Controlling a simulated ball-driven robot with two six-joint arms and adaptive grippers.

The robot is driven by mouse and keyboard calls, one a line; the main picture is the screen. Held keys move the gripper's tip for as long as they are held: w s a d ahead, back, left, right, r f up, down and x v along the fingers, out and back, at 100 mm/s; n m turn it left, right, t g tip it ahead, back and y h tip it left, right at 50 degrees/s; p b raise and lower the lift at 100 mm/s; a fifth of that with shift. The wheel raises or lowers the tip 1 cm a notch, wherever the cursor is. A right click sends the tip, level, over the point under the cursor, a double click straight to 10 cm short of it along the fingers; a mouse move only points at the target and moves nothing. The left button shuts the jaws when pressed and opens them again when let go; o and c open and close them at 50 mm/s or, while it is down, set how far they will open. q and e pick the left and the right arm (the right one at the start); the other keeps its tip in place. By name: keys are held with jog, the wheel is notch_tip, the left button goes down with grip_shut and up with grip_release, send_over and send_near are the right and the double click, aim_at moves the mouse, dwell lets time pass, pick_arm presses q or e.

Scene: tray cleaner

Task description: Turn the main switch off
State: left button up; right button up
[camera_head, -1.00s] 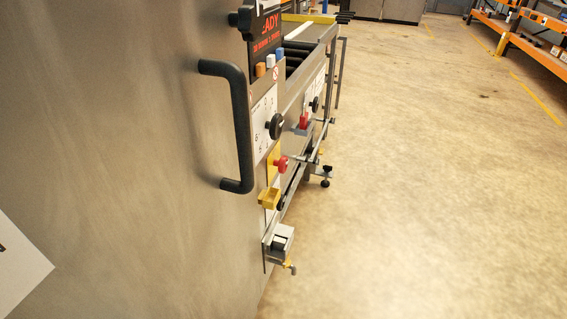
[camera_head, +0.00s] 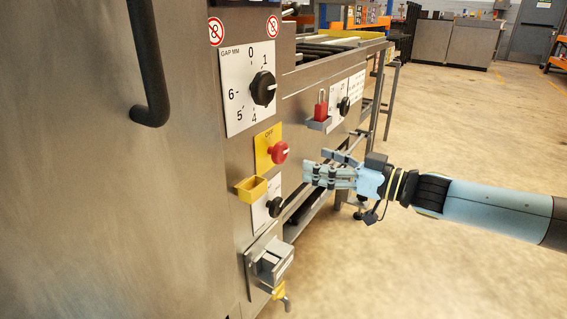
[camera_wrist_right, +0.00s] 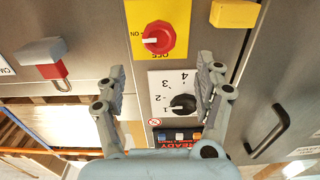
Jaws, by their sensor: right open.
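The main switch is a red knob (camera_head: 279,152) on a yellow plate (camera_head: 266,140) marked OFF at its top, on the machine's steel side. In the right wrist view, which is upside down, the red knob (camera_wrist_right: 158,38) has its white mark towards the ON side. My right gripper (camera_head: 318,172) is right of the knob and apart from it. In the right wrist view my right gripper (camera_wrist_right: 160,74) is open and empty, and the knob shows beyond its fingertips. My left gripper is not in view.
A black gap dial (camera_head: 262,88) sits above the switch. A yellow box (camera_head: 250,189) and a small black knob (camera_head: 274,207) are below it. A red padlock (camera_head: 321,109) on a grey ledge is to the right. A black handle (camera_head: 150,70) is at left. Floor at right is open.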

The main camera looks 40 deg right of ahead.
aim_at(283, 152)
jog(key=b+x, duration=0.2)
jog(key=x, duration=0.6)
jog(key=shift+w, duration=0.1)
jog(key=shift+w+a, duration=0.2)
jog(key=shift+w, duration=0.3)
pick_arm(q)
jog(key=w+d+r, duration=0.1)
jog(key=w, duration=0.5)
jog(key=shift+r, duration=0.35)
pick_arm(e)
jog(key=c, duration=1.1)
